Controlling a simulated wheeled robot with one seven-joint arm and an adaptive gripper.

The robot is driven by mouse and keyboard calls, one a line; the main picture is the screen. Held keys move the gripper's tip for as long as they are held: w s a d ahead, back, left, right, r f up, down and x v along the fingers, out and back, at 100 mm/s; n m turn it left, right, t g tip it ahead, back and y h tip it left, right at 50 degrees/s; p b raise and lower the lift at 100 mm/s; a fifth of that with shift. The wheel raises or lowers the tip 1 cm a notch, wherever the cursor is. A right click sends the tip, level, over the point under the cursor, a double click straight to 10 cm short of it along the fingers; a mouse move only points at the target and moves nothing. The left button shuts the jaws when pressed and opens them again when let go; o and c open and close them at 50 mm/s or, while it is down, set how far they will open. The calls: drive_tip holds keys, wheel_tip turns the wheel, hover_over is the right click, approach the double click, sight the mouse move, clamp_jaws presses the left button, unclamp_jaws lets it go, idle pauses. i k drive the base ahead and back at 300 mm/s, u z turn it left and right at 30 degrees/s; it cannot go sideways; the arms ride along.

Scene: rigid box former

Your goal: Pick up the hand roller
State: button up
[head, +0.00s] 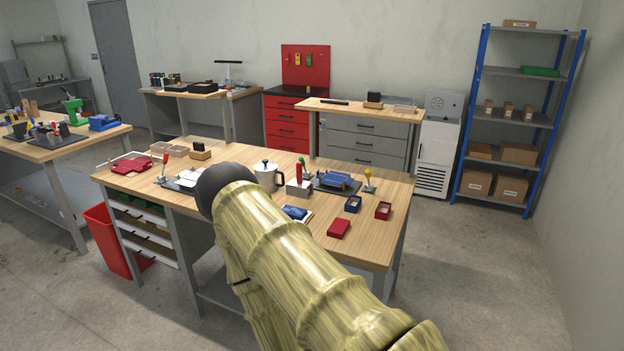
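I cannot pick out the hand roller for certain at this size. On the wooden workbench (345,240), small handled tools stand upright: a red-handled one (165,166) at the left, a red-handled one (299,173) right of the metal pot, and a yellow-topped one (369,181) at the right. My arm, in a yellowish ribbed cover, reaches from the lower right over the bench's front edge and ends in a dark rounded part. My gripper's fingers do not show. The arm hides part of the bench middle.
The bench also holds a lidded metal pot (267,175), a blue fixture (337,181), a red box (339,228), small open boxes in blue (353,204) and red (383,210), and a red case (131,164). A red bin (108,241) stands at its left. Floor at right is clear.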

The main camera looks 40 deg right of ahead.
sight(298, 182)
drive_tip(key=z, duration=0.6)
drive_tip(key=i, duration=0.8)
drive_tip(key=z, duration=0.4)
